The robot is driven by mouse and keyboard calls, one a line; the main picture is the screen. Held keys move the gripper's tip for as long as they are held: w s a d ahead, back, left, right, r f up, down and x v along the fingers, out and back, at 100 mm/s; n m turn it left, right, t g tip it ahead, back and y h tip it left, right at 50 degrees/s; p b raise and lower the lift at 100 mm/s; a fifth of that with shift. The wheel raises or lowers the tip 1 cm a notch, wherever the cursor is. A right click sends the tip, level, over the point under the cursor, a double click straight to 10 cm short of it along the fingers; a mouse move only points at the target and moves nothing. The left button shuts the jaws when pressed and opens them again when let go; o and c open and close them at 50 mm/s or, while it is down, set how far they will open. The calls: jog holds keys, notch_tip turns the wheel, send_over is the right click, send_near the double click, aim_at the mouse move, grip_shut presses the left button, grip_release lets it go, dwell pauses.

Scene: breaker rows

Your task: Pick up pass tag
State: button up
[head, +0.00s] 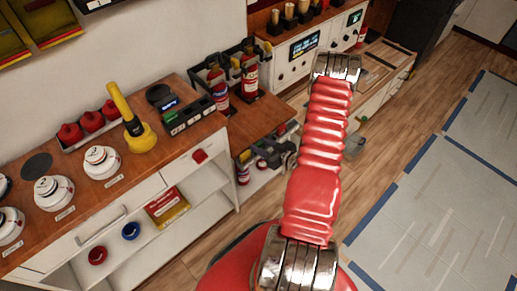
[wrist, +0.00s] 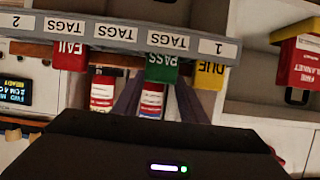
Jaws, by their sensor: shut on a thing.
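The green pass tag (wrist: 162,68) hangs at the edge of a grey strip (wrist: 120,32) marked TAGS in the wrist view, where lettering appears upside down. A red fail tag (wrist: 71,56) hangs to its left and a yellow due tag (wrist: 209,75) to its right. My gripper (wrist: 158,84) has its two dark fingers on either side of the pass tag and is shut on it. The tag still looks level with its neighbours at the strip. In the head view my red arm hides most of the gripper, and I cannot make out the pass tag.
Two red cylinders with white labels (wrist: 102,92) show behind the fingers. A red fire blanket pack (wrist: 300,58) is at the right.

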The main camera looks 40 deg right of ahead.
notch_tip(320, 180, up, 10)
dwell(0.9)
jog(key=shift+s, duration=0.1)
dwell(0.5)
